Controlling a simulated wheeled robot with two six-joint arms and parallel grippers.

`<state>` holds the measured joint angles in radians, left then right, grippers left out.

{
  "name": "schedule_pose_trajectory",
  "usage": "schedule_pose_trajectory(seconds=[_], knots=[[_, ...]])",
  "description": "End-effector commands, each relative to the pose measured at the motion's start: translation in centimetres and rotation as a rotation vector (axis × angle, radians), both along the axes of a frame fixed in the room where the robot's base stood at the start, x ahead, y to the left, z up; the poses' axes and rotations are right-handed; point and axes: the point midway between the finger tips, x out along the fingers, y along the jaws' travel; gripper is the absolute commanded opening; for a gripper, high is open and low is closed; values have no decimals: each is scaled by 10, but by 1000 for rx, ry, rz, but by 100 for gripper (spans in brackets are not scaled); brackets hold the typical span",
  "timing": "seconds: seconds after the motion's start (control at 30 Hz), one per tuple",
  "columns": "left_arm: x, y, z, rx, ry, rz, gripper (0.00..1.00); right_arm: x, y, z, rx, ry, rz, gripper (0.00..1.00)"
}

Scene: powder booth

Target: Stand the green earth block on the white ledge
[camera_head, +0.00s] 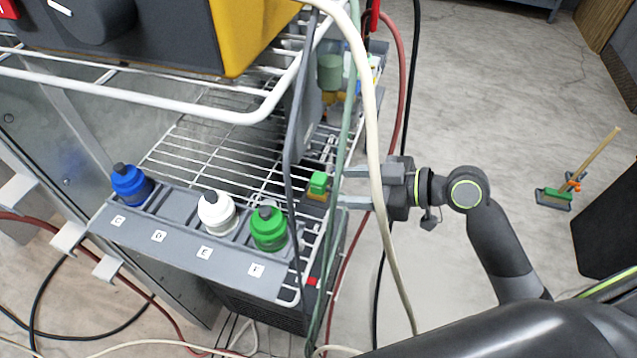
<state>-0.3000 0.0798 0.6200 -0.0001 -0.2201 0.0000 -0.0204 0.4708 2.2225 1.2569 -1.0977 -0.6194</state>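A small green block (318,181) with a yellowish lower part is at the right end of the wire shelf, behind the bottles. My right gripper (343,188) comes in from the right. Its two fingers are apart, point left toward the block, and appear empty. The fingertips are just right of the block in the picture; I cannot tell the depth between them. Three small white ledges stick out at the left: an upper one (18,191), a middle one (68,237) and a lower one (107,268). No block shows on them. My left gripper is not in view.
A green hose (338,165) hangs near the fingertips; a cream hose (374,150) crosses my gripper. A white upper rack (190,107) overhangs the shelf.

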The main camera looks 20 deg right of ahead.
Motion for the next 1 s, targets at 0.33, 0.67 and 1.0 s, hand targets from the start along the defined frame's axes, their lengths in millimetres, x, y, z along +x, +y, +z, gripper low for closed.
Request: schedule_pose_trajectory(seconds=[0.33, 0.67, 1.0], knots=[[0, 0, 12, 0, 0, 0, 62, 15, 17, 0, 6, 1, 0, 53], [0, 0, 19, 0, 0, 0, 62, 32, 39, -11, 2, 0, 1, 53], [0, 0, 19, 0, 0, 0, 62, 33, 40, -13, 0, 0, 0, 49]])
